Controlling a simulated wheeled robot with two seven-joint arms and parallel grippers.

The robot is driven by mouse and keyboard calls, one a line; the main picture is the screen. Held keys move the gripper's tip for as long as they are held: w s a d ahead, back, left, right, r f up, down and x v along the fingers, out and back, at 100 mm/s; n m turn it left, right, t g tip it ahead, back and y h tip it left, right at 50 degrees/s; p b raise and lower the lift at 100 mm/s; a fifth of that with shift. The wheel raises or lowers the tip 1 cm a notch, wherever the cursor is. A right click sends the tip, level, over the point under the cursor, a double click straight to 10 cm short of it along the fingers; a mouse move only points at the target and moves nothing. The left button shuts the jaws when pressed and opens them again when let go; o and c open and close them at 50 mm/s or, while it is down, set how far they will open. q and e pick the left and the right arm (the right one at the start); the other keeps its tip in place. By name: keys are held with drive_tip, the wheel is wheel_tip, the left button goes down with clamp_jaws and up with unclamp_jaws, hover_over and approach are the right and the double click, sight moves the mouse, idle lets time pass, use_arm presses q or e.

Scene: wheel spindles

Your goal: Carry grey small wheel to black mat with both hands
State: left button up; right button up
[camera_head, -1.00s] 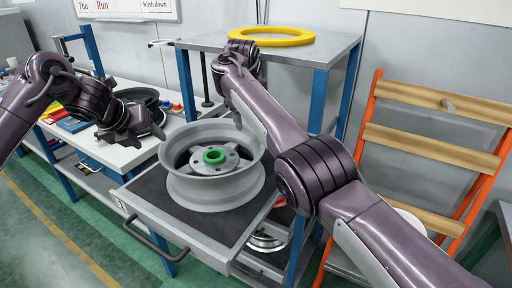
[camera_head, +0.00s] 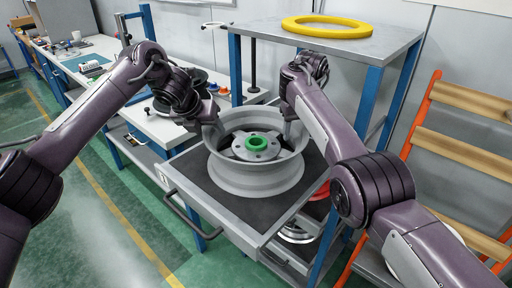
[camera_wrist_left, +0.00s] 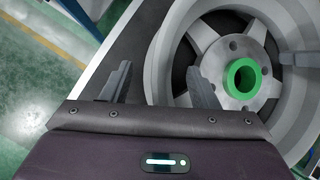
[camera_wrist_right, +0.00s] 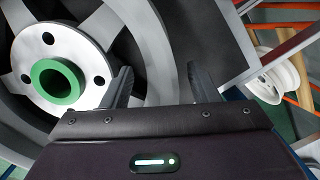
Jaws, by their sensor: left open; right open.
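The grey small wheel (camera_head: 256,181) lies flat, with a green ring (camera_head: 258,143) at its hub, on the dark lining (camera_head: 197,172) of a pulled-out drawer. I cannot tell whether this lining is the black mat. My left gripper (camera_head: 212,126) is open at the wheel's left rim. In the left wrist view its fingers (camera_wrist_left: 160,84) stand on either side of the rim. My right gripper (camera_head: 291,126) is open at the right rim. In the right wrist view its fingers (camera_wrist_right: 160,84) also straddle the rim. Contact with the rim is not clear.
A metal table (camera_head: 345,48) with a yellow ring (camera_head: 326,27) stands behind the drawer. A white workbench (camera_head: 155,125) with small parts is at the left. An orange-framed wooden rack (camera_head: 465,150) is at the right. Another rim (camera_head: 297,234) lies below the drawer.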

use_arm(q)
drive_tip(key=shift+w+d+f, duration=0.15)
drive_tip(key=shift+w+f, duration=0.2)
drive_tip(key=shift+f, duration=0.25)
use_arm(e)
drive_tip(key=shift+w+f, duration=0.1)
drive_tip(key=shift+f, duration=0.55)
use_arm(q)
drive_tip(key=shift+w+d+f, duration=0.25)
drive_tip(key=shift+w+f, duration=0.05)
drive_tip(key=shift+f, duration=0.2)
use_arm(e)
drive_tip(key=shift+f, duration=0.65)
use_arm(q)
drive_tip(key=shift+a, duration=0.1)
drive_tip(key=shift+c, duration=0.2)
use_arm(e)
drive_tip(key=shift+c, duration=0.2)
use_arm(q)
clamp_jaws()
use_arm(e)
clamp_jaws()
use_arm(q)
drive_tip(key=shift+w+r, duration=0.1)
drive_tip(key=shift+r, duration=0.1)
use_arm(e)
drive_tip(key=shift+w+r, duration=0.2)
